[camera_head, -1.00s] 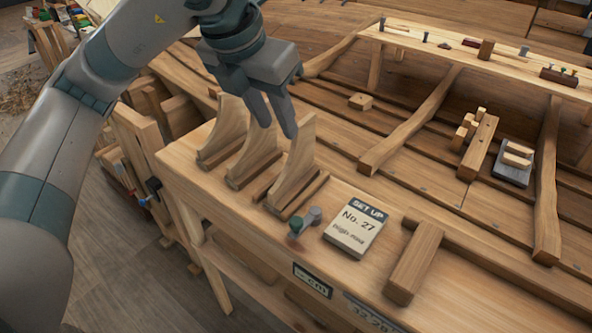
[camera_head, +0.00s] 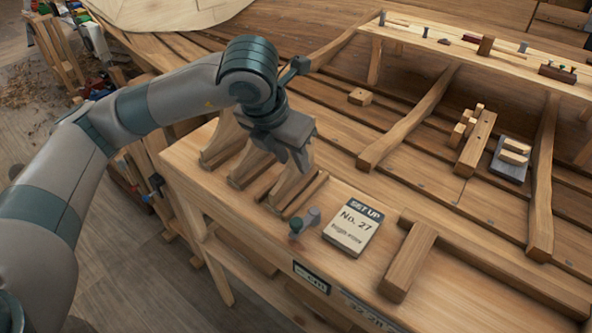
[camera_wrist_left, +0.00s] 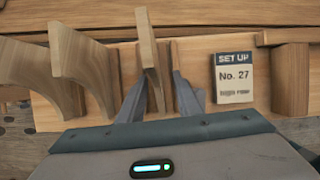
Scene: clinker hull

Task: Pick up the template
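Several curved wooden templates stand upright in a slotted rack (camera_head: 283,210) on the bench's left part. The rightmost template (camera_head: 287,184) is partly hidden by my left gripper (camera_head: 291,160), which is low over its upper part. In the left wrist view this template (camera_wrist_left: 149,55) rises between the two fingers of my left gripper (camera_wrist_left: 160,98). The fingers are spread, one on each side, and the gripper looks open. Two other templates, the middle one (camera_wrist_left: 80,68) and the leftmost one (camera_wrist_left: 25,65), stand to its left. My right gripper is not in view.
A wooden block (camera_head: 409,262) lies farther right. Hull ribs (camera_head: 410,120) and a raised tool shelf (camera_head: 470,60) are behind.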

